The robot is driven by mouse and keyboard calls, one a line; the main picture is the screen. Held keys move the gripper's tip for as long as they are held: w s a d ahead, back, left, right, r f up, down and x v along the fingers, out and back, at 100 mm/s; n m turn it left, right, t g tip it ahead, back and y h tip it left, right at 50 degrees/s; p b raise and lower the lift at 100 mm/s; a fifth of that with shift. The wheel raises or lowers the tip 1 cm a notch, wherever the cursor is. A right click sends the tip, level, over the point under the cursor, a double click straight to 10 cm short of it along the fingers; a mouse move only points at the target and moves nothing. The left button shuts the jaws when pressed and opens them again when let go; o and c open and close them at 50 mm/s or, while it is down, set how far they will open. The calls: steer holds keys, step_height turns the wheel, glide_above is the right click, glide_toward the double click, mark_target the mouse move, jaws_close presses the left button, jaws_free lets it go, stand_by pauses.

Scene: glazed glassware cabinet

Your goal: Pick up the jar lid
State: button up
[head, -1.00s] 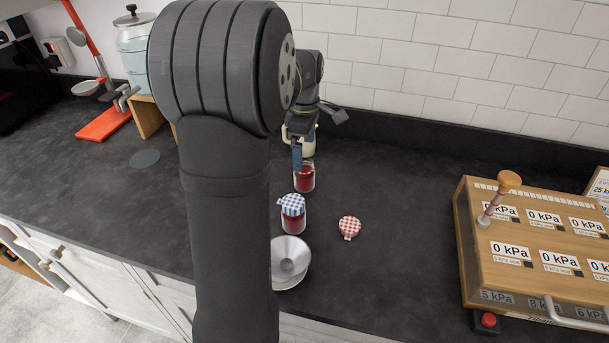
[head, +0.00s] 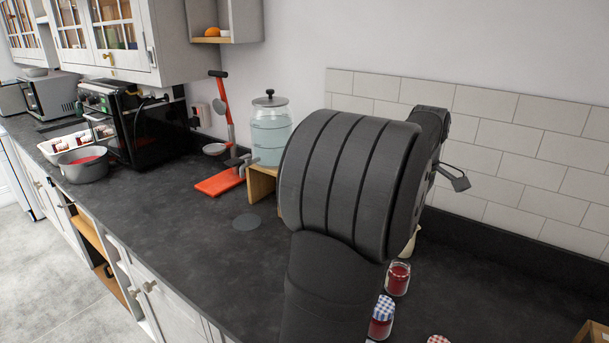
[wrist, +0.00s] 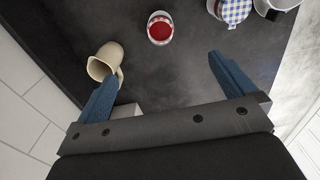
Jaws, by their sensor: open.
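A red-and-white checked jar lid (head: 438,339) shows at the bottom edge of the head view, mostly cut off by the frame. I do not see it in the wrist view. An open glass jar of red jam (head: 398,278) stands on the counter; it also shows in the wrist view (wrist: 160,28). A second jar with a blue-and-white checked cover (head: 382,318) stands nearer; its cover is at the top of the wrist view (wrist: 234,9). My gripper (wrist: 165,70) is open, its blue fingers wide apart with nothing between them. My arm hides it in the head view.
A cream jug (wrist: 105,61) is close to my left finger in the wrist view. A glass dispenser (head: 270,130) on a wooden stand, an orange-red board (head: 220,182) and a grey pot (head: 84,162) stand leftward. The counter's front left is largely clear.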

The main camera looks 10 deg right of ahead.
steer(key=c, duration=0.6)
steer(key=s+a+f+n+h, duration=0.25)
steer(key=s+n, duration=0.25)
steer(key=s, duration=0.5)
steer(key=s+a+f+n+h, duration=0.2)
steer(key=s+a+f+n, duration=0.15)
steer(key=s, duration=0.55)
glide_toward(438, 341)
steer(key=shift+s+a+f+n, duration=0.1)
steer(key=shift+s+f+n, duration=0.05)
steer(key=shift+s+f, duration=0.4)
steer(key=shift+s+f+n, duration=0.1)
steer(key=shift+s+f, duration=0.2)
steer(key=shift+f, duration=0.3)
steer(key=shift+w+d+f, duration=0.2)
steer(key=shift+d+f, duration=0.5)
steer(key=shift+f, duration=0.35)
steer(key=shift+w+d+f, duration=0.2)
steer(key=shift+d+f, duration=0.45)
steer(key=shift+f, duration=0.35)
steer(key=shift+d+f, duration=0.2)
steer(key=shift+f, duration=0.3)
